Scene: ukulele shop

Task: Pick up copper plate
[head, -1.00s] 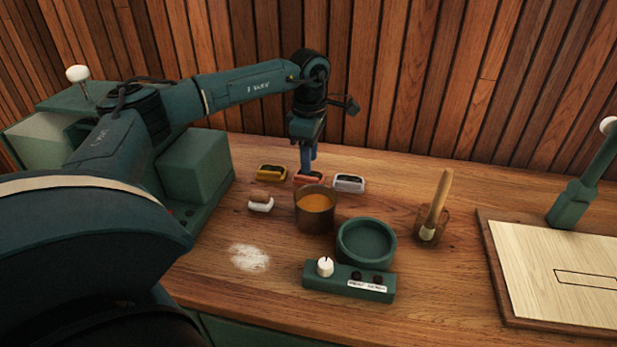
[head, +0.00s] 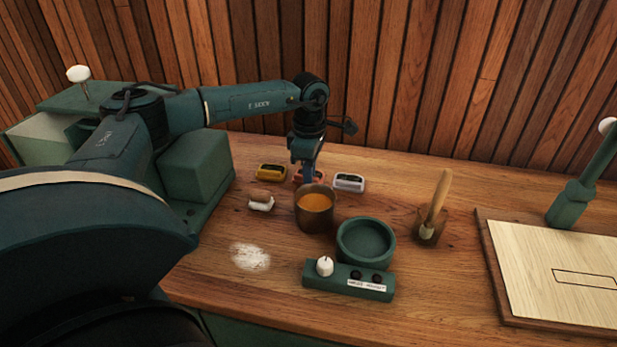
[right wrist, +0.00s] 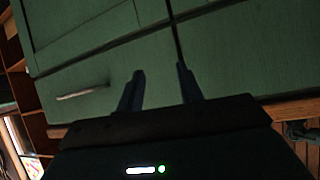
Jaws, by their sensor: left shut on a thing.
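The copper plate (head: 318,177) is a small reddish piece at the back of the wooden counter, between the gold and silver plates. It is partly hidden by my left gripper and the brown cup in front. My left gripper (head: 308,175) points straight down and is shut on the copper plate, which looks to be at counter height. My right gripper (right wrist: 158,86) shows only in the right wrist view, open and empty, in front of green drawer fronts.
The gold plate (head: 271,172) and silver plate (head: 349,182) flank the copper one closely. The brown cup (head: 314,215) with orange contents stands just in front. A green bowl (head: 366,241), a knob box (head: 349,282) and a brush holder (head: 427,232) stand farther right.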

